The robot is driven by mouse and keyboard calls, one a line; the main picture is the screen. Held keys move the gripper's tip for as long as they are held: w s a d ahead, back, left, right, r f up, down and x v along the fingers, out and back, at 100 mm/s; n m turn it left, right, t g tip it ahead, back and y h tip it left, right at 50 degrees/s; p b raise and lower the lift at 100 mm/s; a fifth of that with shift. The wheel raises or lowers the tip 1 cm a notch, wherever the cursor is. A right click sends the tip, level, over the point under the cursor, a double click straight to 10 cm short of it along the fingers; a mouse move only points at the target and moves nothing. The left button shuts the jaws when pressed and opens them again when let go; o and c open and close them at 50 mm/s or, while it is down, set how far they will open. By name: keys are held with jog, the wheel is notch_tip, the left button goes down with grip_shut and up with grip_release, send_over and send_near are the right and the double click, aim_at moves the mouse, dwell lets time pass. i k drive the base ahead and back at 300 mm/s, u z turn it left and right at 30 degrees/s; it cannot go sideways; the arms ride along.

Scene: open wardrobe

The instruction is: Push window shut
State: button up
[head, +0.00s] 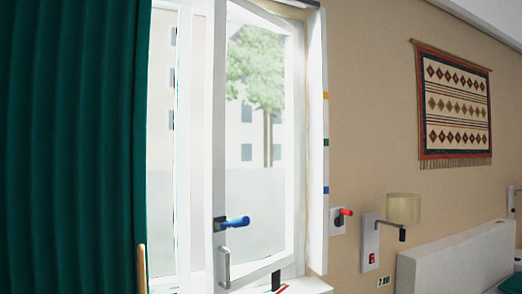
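The window sash (219,150) is white-framed with a clear pane, seen in the head view left of centre. It stands ajar, swung inward from its right side, with its free left edge nearer to me. The white window frame (316,150) is at the right, with small yellow, green and blue marks. My gripper is not in view.
A dark green curtain (70,150) hangs at the left. On the beige wall are a red-tipped fitting (345,212), a lamp (403,209) and a woven hanging (455,105). A white headboard (455,262) stands at lower right.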

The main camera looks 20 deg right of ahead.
aim_at(220, 279)
jog(key=k, duration=1.3)
jog(key=u, duration=0.7)
jog(key=i, duration=1.35)
jog(key=u, duration=0.05)
